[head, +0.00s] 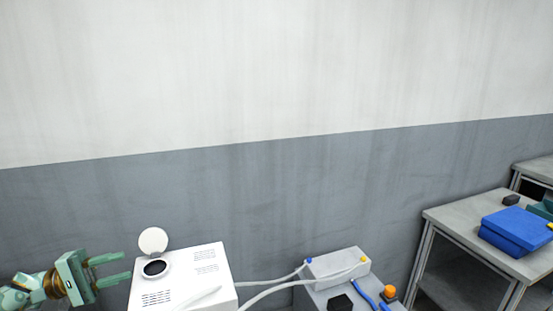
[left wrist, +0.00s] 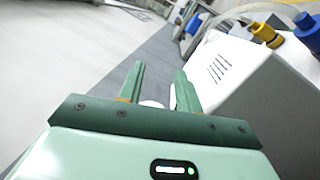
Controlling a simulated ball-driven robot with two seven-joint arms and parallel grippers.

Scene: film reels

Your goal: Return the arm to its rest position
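My left gripper (head: 118,269) is at the lower left of the head view, with its green fingers spread and nothing between them. It is beside the left side of a white box-shaped machine (head: 208,262), which has a round dark opening on top and a round white lid standing up behind it. In the left wrist view the open fingers (left wrist: 158,88) point ahead, with the white machine (left wrist: 235,75) to their right. A small white rounded thing shows partly between the fingers; I cannot tell what it is. My right gripper is in neither view.
White hoses run from the machine to a grey box (head: 338,267) with blue and yellow fittings. An orange knob (head: 389,292) is near it. A grey table (head: 462,219) at right bears a blue case (head: 515,230).

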